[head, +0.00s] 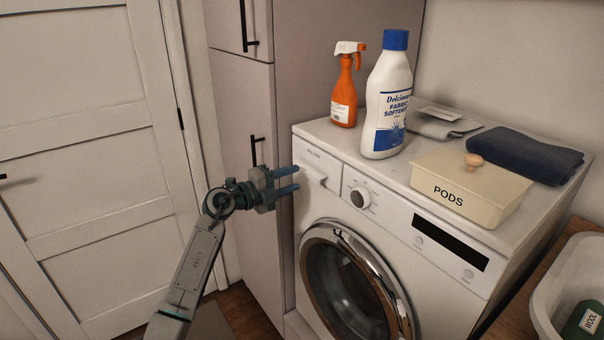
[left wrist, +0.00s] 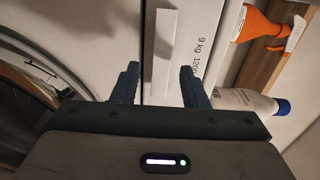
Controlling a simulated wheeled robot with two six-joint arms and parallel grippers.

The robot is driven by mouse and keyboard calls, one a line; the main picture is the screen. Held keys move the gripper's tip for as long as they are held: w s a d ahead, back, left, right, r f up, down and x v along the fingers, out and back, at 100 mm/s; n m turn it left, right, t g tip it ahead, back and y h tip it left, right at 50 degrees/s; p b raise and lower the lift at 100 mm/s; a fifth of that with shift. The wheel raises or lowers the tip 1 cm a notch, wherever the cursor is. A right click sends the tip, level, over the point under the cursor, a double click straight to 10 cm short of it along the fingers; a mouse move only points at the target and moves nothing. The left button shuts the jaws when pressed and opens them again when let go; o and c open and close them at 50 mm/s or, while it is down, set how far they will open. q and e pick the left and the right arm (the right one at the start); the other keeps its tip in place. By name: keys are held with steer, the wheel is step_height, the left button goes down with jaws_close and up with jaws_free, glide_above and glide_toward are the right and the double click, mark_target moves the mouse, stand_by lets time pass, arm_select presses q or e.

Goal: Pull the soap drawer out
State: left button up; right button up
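The soap drawer (head: 314,172) is the white panel with a small handle at the top left of the washing machine's front. It looks closed, flush with the front. In the left wrist view the drawer front (left wrist: 192,40) shows printed text, and its pale handle bar (left wrist: 163,52) lies ahead, between the lines of the two fingers. My left gripper (head: 297,178) is in front of the drawer, its fingers pointing at it. In the left wrist view its fingers (left wrist: 160,72) are apart with nothing between the tips. Whether the tips touch the drawer I cannot tell. My right gripper is not in view.
The washing machine (head: 395,200) carries an orange spray bottle (head: 344,100), a fabric softener bottle (head: 388,105), a pods box (head: 450,195), a grey cloth (head: 440,127) and a dark blue towel (head: 525,155). A tall cabinet (head: 245,110) stands close on the left. A white basket (head: 570,275) is at right.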

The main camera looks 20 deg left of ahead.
mark_target(306, 174)
arm_select(q)
steer(key=shift+x, duration=1.95)
steer(key=shift+s, duration=0.1)
jaws_close()
